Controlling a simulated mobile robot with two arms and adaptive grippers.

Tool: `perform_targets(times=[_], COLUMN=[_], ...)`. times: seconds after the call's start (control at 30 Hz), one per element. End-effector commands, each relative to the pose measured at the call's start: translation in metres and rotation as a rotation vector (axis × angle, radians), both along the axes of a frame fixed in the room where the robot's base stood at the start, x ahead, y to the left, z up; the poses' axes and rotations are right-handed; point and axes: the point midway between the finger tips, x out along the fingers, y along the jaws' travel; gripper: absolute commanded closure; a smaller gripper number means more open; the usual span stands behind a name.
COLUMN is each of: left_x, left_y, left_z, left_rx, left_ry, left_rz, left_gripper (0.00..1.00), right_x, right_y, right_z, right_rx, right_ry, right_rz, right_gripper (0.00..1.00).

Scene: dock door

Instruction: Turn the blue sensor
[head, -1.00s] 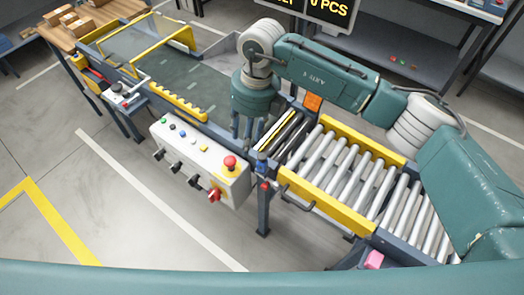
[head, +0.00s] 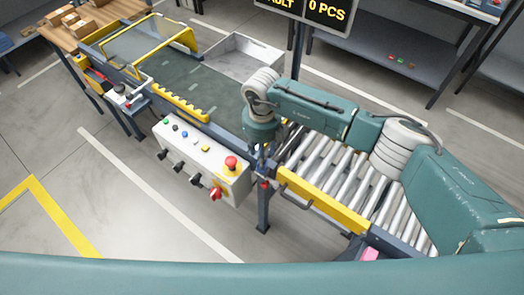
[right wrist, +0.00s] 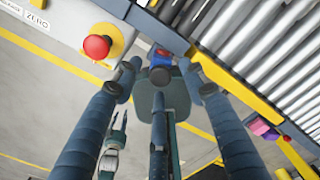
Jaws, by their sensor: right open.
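The blue sensor (right wrist: 161,57) shows in the right wrist view as a small blue body with a dark round end, at the side of the roller conveyor. My right gripper (right wrist: 160,80) is open, its dark fingers spread around the sensor's near side; I cannot tell if they touch it. In the head view my right gripper (head: 265,150) is over the conveyor's near edge by the control box and hides most of the sensor. A teal jointed hand low in the right wrist view looks like my left gripper (right wrist: 114,140); its opening is unclear.
The white control box (head: 203,158), with a red emergency button (head: 231,163) and several knobs, stands just left of the gripper. A yellow rail (head: 325,202) edges the rollers (head: 390,210). A display (head: 325,10) reading 0 PCS stands behind.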

Motion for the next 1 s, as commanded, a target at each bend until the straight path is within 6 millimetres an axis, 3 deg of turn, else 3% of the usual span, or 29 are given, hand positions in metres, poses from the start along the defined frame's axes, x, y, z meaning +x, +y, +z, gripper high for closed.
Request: perform_targets(times=[0.2,0.43,0.57,0.8,1.0], left_x=[0.000,0.000,0.000,0.000,0.000], left_y=[0.000,0.000,-0.001,-0.001,-0.001], left_z=[0.000,0.000,-0.002,-0.023,-0.028], left_rx=[0.000,-0.001,-0.001,-0.001,-0.001], left_ry=[0.000,0.000,0.000,0.000,0.000], left_rz=[-0.001,-0.001,-0.001,-0.001,-0.001], left_gripper=[0.60,0.60,0.60,0.60,0.60], right_x=[0.000,0.000,0.000,0.001,0.000], right_y=[0.000,0.000,0.000,0.001,0.000], right_z=[-0.001,-0.001,-0.001,-0.004,-0.001], right_rx=[0.000,0.001,0.001,0.002,0.002], right_ry=[0.000,0.000,0.000,-0.002,0.000], right_rz=[0.000,0.000,-0.010,-0.203,-0.303], right_gripper=[0.58,1.00,1.00,1.00,1.00])
